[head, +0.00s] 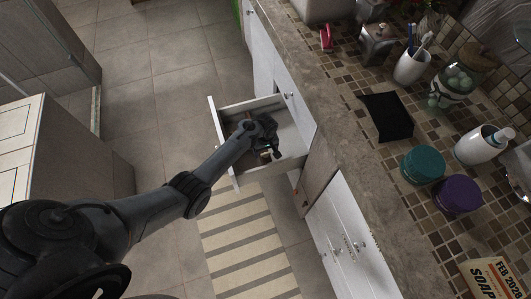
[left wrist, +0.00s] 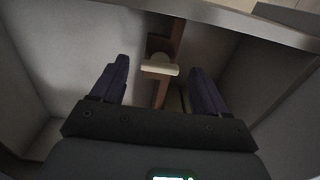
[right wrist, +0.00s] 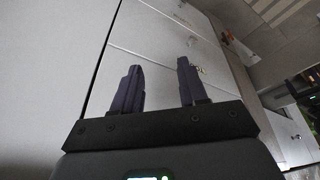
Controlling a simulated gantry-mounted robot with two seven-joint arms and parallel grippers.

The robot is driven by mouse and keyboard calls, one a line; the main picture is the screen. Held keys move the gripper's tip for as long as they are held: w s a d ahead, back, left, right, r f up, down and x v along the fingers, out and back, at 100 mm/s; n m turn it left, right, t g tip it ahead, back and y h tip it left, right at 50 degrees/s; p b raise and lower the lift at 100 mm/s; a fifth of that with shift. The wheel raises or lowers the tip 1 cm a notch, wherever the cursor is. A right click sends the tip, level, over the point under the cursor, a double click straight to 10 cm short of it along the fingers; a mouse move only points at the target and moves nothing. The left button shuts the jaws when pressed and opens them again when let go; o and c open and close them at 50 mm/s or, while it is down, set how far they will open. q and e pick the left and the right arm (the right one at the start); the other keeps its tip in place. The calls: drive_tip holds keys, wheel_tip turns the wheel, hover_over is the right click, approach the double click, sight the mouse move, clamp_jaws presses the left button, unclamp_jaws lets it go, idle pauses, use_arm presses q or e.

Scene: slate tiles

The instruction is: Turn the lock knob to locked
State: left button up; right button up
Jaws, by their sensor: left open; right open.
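My left gripper (head: 266,132) reaches down into an open white drawer (head: 214,121) of the vanity. In the left wrist view its open fingers (left wrist: 159,64) stand on either side of a cream, bar-like piece (left wrist: 159,70) with a rounded part behind it, over brown strips in the drawer. The gap on both sides shows no grip on it. I cannot tell whether this piece is the lock knob, and no locked marking is readable. My right gripper (right wrist: 158,64) is open and empty, facing white cabinet fronts; it is not visible in the head view.
The stone counter (head: 318,100) runs beside the drawer, carrying a black cloth-like item (head: 386,116), a teal jar (head: 423,165), a purple jar (head: 458,195) and a soap box (head: 490,280). White cabinet doors (head: 343,238) stand below. A striped mat (head: 245,235) lies on the tiled floor.

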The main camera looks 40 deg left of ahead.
use_arm(q)
drive_tip(key=shift+f, duration=0.25)
drive_tip(key=c, duration=1.1)
drive_tip(key=shift+o, duration=0.2)
